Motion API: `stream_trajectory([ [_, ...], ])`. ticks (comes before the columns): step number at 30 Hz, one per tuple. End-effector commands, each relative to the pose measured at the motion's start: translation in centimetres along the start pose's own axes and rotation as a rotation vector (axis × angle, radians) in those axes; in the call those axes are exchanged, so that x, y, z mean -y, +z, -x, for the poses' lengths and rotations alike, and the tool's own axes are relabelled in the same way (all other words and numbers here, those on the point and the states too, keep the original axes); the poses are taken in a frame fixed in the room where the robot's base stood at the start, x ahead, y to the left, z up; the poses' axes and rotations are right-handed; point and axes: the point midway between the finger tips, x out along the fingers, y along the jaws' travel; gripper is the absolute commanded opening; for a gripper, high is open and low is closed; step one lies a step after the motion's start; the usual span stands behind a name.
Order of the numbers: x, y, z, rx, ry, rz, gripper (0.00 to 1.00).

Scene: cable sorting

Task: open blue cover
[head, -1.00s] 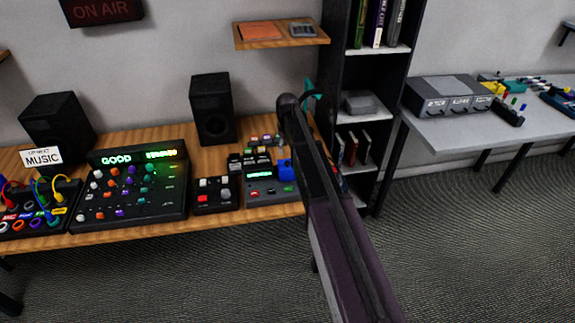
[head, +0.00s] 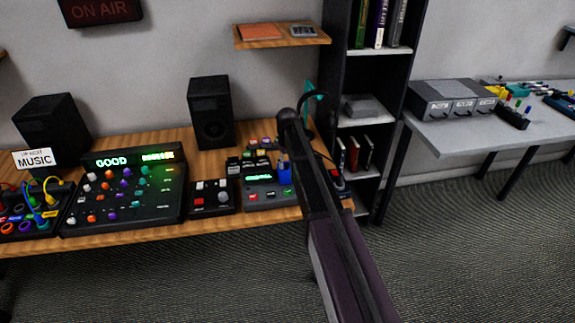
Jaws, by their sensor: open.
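My arm reaches up from the bottom centre and crosses the right end of the desk. My gripper does not show; the arm's far joint blocks the area beyond it.
A lit console (head: 122,190), a button box (head: 210,197) and two black speakers (head: 211,113) crowd the desk. A dark shelf unit (head: 392,90) stands between desk and grey table (head: 470,133). A three-part grey box (head: 453,100) sits there. Floor in front is clear.

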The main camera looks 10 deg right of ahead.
Motion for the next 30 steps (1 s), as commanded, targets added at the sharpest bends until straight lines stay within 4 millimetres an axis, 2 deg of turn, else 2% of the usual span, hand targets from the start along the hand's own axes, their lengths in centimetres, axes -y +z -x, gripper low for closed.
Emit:
stream_trajectory([
  [8, -0.01, 0.01, -0.02, 0.0, 0.0, 0.0, 0.64],
  [11, -0.01, 0.0, -0.02, 0.0, 0.0, 0.0, 0.4],
  [15, -0.01, 0.0, -0.02, 0.0, 0.0, 0.0, 0.0],
  [30, -0.14, -0.35, 0.11, -0.002, 0.0, 0.0, 0.0],
])
